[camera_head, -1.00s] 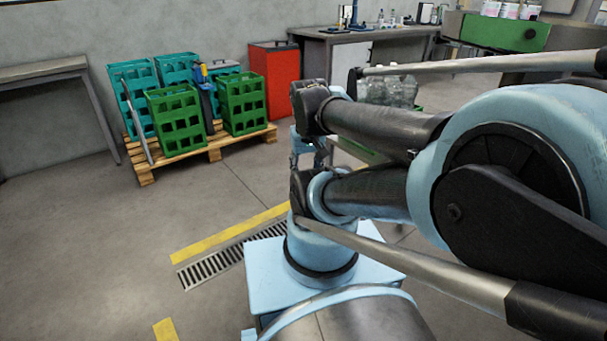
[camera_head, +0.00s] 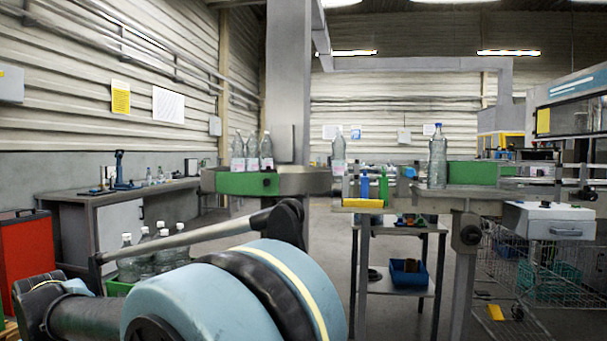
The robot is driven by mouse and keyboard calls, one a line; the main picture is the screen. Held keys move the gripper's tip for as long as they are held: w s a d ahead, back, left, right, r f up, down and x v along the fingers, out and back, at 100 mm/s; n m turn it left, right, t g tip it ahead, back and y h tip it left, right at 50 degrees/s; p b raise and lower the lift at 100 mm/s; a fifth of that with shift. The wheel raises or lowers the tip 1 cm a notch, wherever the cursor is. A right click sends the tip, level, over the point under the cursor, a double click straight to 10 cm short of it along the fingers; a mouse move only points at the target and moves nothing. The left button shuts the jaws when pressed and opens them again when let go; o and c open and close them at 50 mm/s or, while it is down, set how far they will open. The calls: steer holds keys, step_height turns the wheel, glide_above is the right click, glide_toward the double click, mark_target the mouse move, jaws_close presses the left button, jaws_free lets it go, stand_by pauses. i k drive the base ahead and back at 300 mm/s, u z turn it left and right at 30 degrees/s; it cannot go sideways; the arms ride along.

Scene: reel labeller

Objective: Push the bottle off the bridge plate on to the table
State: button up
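A clear bottle with a blue cap (camera_head: 437,157) stands upright near the left end of a grey metal surface (camera_head: 468,200) at right of centre. Another clear bottle (camera_head: 338,150) stands upright further left, near the gap between this surface and the round-ended conveyor (camera_head: 295,180). I cannot tell which of the two stands on the bridge plate, and I cannot pick the plate out clearly. My arm fills the lower left of the view, but my gripper is not in view.
Several clear bottles (camera_head: 252,153) stand on the left conveyor behind a green panel. A small table (camera_head: 388,224) with a blue bottle (camera_head: 365,188) and a green bottle (camera_head: 384,188) stands in the middle. A wire cart (camera_head: 520,275) is at right. More bottles (camera_head: 127,262) stand lower left, behind my arm.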

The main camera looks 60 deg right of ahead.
mark_target(339, 145)
steer(key=z, duration=2.45)
steer(key=k, duration=0.5)
steer(key=z, duration=1.05)
steer(key=i, duration=2.45)
steer(key=u, duration=0.55)
